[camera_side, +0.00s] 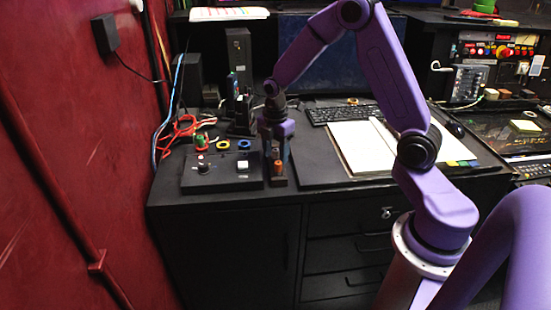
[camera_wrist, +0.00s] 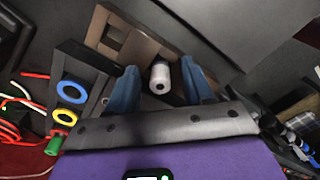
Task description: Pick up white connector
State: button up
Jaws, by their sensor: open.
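The white connector (camera_wrist: 160,76) is a short white cylinder with a dark hole in its end. In the wrist view it stands between the two blue fingers of my gripper (camera_wrist: 159,72), at the edge of a brown slotted block (camera_wrist: 124,42). The fingers are open, with a gap visible on each side of it. In the side view my gripper (camera_side: 277,160) points down beside the black button panel (camera_side: 222,183). A small orange-brown piece shows at its fingers; I cannot tell whether this is the connector.
A keyboard (camera_side: 341,114) and an open notebook (camera_side: 362,147) lie to the right.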

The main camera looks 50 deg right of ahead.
grip_shut()
jog(key=shift+r, duration=0.15)
jog(key=shift+r, duration=0.6)
jog(key=s+a+r, duration=0.2)
jog(key=s+r, duration=0.9)
jog(key=s, duration=0.3)
jog(key=shift+r, duration=0.3)
